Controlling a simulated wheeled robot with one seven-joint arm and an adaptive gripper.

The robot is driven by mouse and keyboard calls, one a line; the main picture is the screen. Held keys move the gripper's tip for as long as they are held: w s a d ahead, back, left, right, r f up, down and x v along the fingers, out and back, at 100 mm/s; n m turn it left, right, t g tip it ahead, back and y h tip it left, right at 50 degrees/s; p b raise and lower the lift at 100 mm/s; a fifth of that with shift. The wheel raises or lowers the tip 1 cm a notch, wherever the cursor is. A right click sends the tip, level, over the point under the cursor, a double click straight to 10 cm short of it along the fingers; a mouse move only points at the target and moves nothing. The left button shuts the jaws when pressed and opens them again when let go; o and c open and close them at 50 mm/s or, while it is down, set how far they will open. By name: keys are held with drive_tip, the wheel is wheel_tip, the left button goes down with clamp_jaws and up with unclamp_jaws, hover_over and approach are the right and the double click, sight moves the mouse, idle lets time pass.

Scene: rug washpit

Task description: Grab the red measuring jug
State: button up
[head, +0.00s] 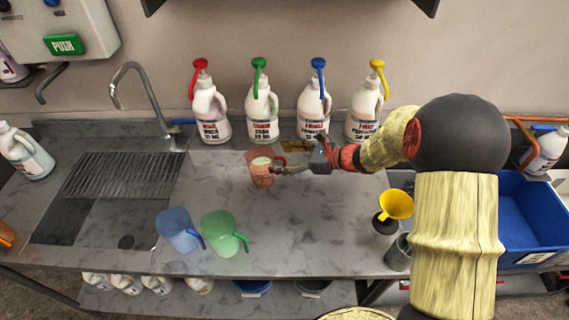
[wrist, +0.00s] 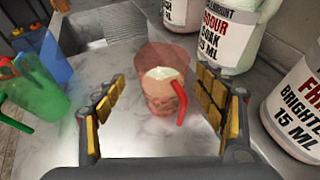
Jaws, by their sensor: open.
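The red measuring jug (head: 260,172) stands upright on the steel counter, in front of the pump bottles. It is see-through, with something pale inside, and its red handle is on its right side. In the wrist view the red jug (wrist: 160,92) is in the middle, ahead of the open fingers. My gripper (head: 284,170) reaches in from the right, beside the jug's handle side. In the wrist view my gripper (wrist: 158,110) is open, with a padded finger on each side and nothing held between them. I cannot tell whether a finger touches the jug.
A blue jug (head: 178,232) and a green jug (head: 222,236) stand at the front. Several pump bottles (head: 262,118) line the wall close behind. A sink (head: 90,215) with a tap is at left. A yellow funnel (head: 396,204) and a blue crate (head: 532,215) are at right.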

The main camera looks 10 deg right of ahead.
sight(250, 157)
drive_tip(key=o, duration=0.4)
drive_tip(key=shift+b+x, duration=0.3)
drive_tip(key=shift+x, duration=1.2)
drive_tip(key=b+x, duration=0.1)
drive_tip(key=x, duration=0.3)
drive_tip(key=shift+w+a+f, duration=0.15)
drive_tip(key=shift+w+f, duration=0.1)
drive_tip(key=shift+w, duration=0.05)
drive_tip(key=shift+r, duration=0.1)
drive_tip(key=c, duration=0.3)
drive_tip(key=c, duration=1.8)
